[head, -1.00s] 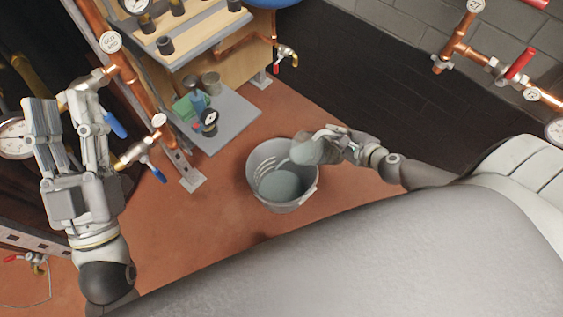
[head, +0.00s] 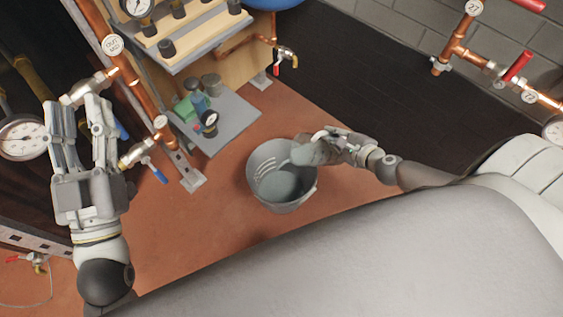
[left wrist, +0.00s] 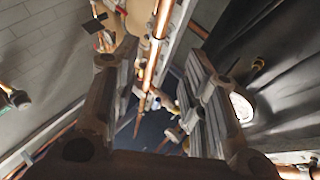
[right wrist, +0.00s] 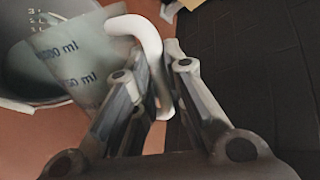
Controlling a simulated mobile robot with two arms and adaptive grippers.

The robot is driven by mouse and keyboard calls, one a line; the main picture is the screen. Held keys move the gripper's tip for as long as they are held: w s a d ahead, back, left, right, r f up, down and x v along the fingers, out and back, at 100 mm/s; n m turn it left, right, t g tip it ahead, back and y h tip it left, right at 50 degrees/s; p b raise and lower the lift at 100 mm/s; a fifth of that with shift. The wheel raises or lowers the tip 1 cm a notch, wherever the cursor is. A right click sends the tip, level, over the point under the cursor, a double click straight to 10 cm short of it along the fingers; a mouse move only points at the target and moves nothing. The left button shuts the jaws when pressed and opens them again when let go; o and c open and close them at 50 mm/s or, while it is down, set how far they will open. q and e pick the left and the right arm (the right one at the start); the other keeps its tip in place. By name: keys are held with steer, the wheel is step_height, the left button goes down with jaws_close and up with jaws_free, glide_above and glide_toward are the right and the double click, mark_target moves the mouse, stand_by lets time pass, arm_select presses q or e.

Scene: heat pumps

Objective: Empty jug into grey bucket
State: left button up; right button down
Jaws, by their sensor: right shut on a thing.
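The grey bucket (head: 285,203) stands on the floor at the middle of the head view, with greyish liquid or a greyish bottom inside. My right gripper (head: 336,140) is shut on the handle of the translucent jug (head: 308,152) and holds it over the bucket's right rim. In the right wrist view the jug (right wrist: 85,62) shows ml markings and its white handle (right wrist: 150,50) between the fingers. The jug is tilted toward the bucket (right wrist: 25,85); what is left in it cannot be told. My left gripper (head: 78,103) is open and empty, raised near the pipes at left.
A grey low shelf (head: 228,118) with small cans and a gauge stands behind the bucket. Copper pipes (head: 140,87) with blue-handled valves and a pressure gauge (head: 20,137) are close to my left gripper. Red-brown floor (head: 215,215) is clear around the bucket.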

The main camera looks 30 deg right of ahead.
arm_select(q)
steer(key=shift+w+a+f+g+y+p, duration=0.1)
steer(key=shift+w+f+g+y+p, duration=0.15)
steer(key=shift+f+g, duration=0.45)
steer(key=shift+w+f+g+y+p, duration=0.15)
steer(key=shift+w+f+g, duration=0.15)
steer(key=shift+f, duration=0.7)
arm_select(e)
steer(key=shift+w+a+r, duration=0.1)
steer(key=shift+a+r, duration=0.05)
steer(key=shift+a, duration=0.15)
arm_select(q)
steer(key=shift+f, duration=0.2)
steer(key=shift+w+f+g, duration=0.15)
steer(key=shift+f+g, duration=0.15)
steer(key=shift+g, duration=0.1)
arm_select(e)
steer(key=shift+a, duration=0.1)
arm_select(q)
steer(key=shift+f, duration=0.1)
steer(key=shift+f, duration=0.1)
arm_select(e)
steer(key=shift+n, duration=0.3)
arm_select(q)
steer(key=shift+w+a+f+g+y+p, duration=0.15)
steer(key=shift+f+g+y+p, duration=0.2)
steer(key=shift+f+g, duration=0.25)
arm_select(e)
steer(key=shift+a, duration=0.15)
